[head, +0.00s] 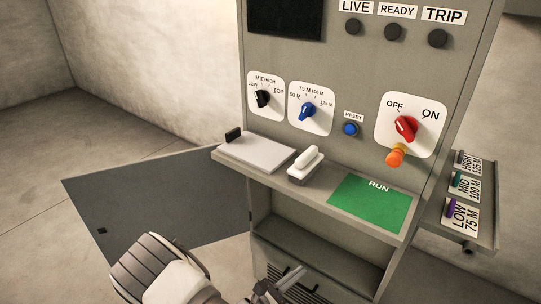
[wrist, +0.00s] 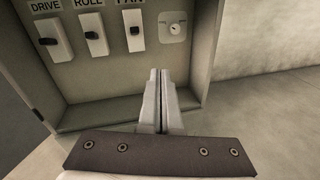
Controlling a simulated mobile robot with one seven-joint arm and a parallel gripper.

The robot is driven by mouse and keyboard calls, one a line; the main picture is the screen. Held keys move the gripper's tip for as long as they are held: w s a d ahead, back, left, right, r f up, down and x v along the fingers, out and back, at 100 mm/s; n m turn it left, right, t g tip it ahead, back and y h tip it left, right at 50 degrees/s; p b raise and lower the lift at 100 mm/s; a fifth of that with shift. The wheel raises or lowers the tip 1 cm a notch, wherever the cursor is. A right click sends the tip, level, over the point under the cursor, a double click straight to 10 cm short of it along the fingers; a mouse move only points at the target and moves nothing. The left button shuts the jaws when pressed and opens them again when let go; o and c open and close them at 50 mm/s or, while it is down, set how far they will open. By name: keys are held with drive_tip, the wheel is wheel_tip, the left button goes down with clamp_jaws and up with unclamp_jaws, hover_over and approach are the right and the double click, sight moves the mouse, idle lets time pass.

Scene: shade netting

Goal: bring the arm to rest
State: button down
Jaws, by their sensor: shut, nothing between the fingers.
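My gripper (head: 272,288) is at the bottom of the head view, in front of the lower part of the grey control cabinet (head: 350,75). It is below the cabinet's shelf and holds nothing. In the wrist view my gripper (wrist: 161,75) has its two fingers together, pointing at an open box with switches labelled DRIVE (wrist: 47,30), ROLL (wrist: 93,33) and a third, partly cut off (wrist: 135,30). I cannot tell the exact gap between the fingertips and the cabinet.
The shelf (head: 315,192) juts out, carrying a grey pad (head: 257,152), a white handled block (head: 305,166) and a green RUN area (head: 371,203). An open door panel (head: 160,200) spreads left. A side rack (head: 460,225) with coloured labelled pieces is at right. Floor at left is clear.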

drive_tip(key=s+d+r+m+g+y+p, duration=0.1)
drive_tip(key=s+d+r+m+g+y, duration=0.2)
drive_tip(key=r+m+g, duration=0.45)
drive_tip(key=s+d+r+m+g+y+p, duration=0.1)
drive_tip(key=s+d+r+m+g, duration=0.35)
drive_tip(key=r+m, duration=0.6)
drive_tip(key=s+r+m+t+y+p, duration=0.1)
drive_tip(key=s+r+m+t+y, duration=0.2)
drive_tip(key=r, duration=0.8)
drive_tip(key=s+r+m+t+y+p, duration=0.1)
drive_tip(key=s+r+m+t+y, duration=0.2)
drive_tip(key=s+r+y, duration=0.3)
wheel_tip(320, 180, up, 5)
drive_tip(key=shift+s+a+r+m+p, duration=0.1)
drive_tip(key=shift+s+a+m+p, duration=0.2)
drive_tip(key=shift+s+m, duration=0.1)
drive_tip(key=shift+s, duration=0.1)
